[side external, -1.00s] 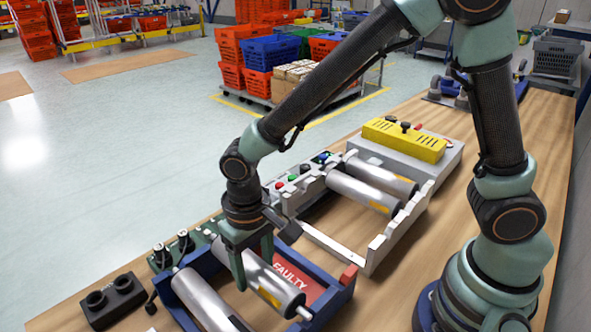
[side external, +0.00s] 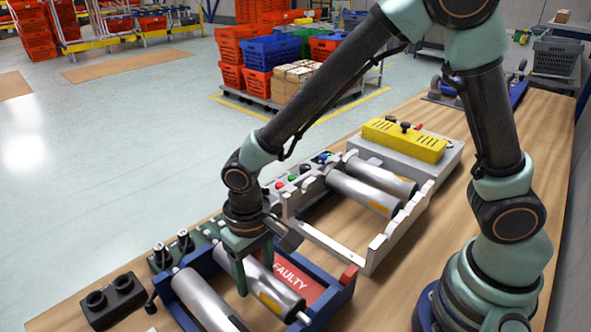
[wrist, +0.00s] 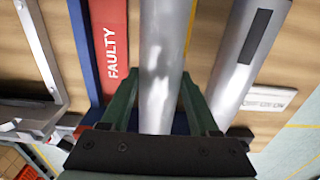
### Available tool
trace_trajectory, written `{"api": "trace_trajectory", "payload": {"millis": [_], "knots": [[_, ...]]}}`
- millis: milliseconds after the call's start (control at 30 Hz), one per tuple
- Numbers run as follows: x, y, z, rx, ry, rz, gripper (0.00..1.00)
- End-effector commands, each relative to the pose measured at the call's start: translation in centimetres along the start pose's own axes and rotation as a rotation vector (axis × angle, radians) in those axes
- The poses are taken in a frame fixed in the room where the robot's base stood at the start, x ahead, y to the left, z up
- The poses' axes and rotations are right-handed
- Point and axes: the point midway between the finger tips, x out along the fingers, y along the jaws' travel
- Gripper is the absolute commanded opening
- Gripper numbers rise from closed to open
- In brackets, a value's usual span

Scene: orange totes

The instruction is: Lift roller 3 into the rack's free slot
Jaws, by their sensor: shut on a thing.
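My gripper (side external: 254,276) is lowered over the blue frame (side external: 338,296) and shut on a grey roller (side external: 277,293), the one nearer the red FAULTY label. Its fingers straddle this roller in the wrist view (wrist: 160,60). The roller still lies low in the frame; I cannot tell whether it touches its supports. I cannot read a number on it. A second roller (side external: 205,302) lies beside it. The pale rack (side external: 378,250) stands behind the frame and holds two rollers (side external: 362,190) at its far end. Its near part is empty, with open notches in its side wall.
A yellow-topped grey unit (side external: 405,139) stands beyond the rack. A black two-socket block (side external: 112,300) and green fixtures (side external: 172,255) lie to the left. The blue frame's side wall and the rack's notched wall stand up from the wooden bench (side external: 500,130).

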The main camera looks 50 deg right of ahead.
Motion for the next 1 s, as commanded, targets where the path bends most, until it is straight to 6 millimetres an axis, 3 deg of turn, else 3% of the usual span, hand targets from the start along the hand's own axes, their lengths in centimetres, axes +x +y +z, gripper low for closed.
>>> {"api": "trace_trajectory", "payload": {"millis": [467, 500, 567, 1000], "knots": [[0.45, -0.03, -0.05, 0.000, 0.001, -0.001, 0.00], [0.45, -0.03, -0.06, 0.000, 0.001, -0.001, 0.73], [0.44, -0.03, -0.05, 0.000, 0.001, -0.001, 0.96], [-0.33, -0.03, -0.05, 0.000, 0.002, -0.001, 0.97]]}}
